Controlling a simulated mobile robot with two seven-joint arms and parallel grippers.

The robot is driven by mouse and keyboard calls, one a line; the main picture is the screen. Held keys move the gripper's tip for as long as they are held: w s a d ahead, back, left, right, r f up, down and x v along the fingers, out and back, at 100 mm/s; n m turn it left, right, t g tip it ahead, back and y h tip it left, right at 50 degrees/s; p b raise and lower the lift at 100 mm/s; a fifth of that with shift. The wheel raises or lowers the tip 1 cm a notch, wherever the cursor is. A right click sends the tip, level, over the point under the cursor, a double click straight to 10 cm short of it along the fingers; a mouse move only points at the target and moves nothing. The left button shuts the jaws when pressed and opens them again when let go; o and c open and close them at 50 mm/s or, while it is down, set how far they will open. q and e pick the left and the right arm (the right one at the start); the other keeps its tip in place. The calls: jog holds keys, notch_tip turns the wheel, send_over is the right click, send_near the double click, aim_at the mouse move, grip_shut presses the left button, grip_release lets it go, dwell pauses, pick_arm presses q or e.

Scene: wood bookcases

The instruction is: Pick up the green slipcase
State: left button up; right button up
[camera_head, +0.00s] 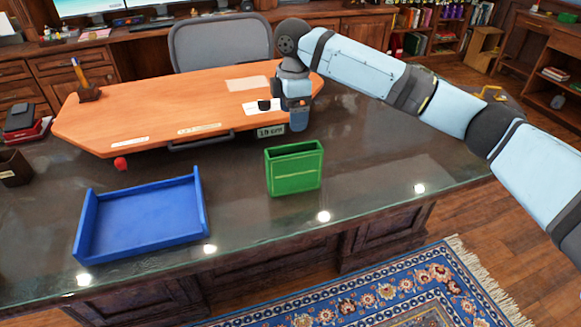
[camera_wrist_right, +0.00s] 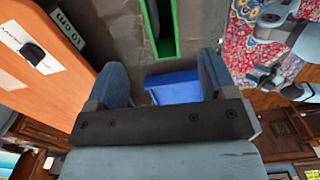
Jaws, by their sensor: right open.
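The green slipcase (camera_head: 295,173) stands upright on the dark glossy desk top near its front edge, with its open slot facing up. It also shows at the top of the right wrist view (camera_wrist_right: 150,28), partly cut off, where I look down into the slot. My right gripper (camera_head: 299,126) is above the desk, behind the slipcase in the head view, with its fingers pointing down. In the wrist view its two fingers (camera_wrist_right: 163,66) are spread apart with nothing between them. It is apart from the slipcase.
A blue tray (camera_head: 90,222) lies on the desk left of the slipcase. An orange board (camera_head: 165,110) with labels and a pen holder (camera_head: 88,92) lies behind. A small red ball (camera_head: 121,164) is near the tray. The desk right of the slipcase is clear.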

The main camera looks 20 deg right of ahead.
aim_at(294, 156)
jog(key=shift+s+d+f+b, duration=0.1)
jog(key=shift+f+b, duration=0.55)
jog(key=shift+f, duration=2.6)
jog(key=shift+d+f+b, duration=0.1)
jog(key=shift+f+b, duration=0.5)
jog(key=shift+f, duration=2.65)
jog(key=shift+r, duration=0.1)
jog(key=c, duration=1.3)
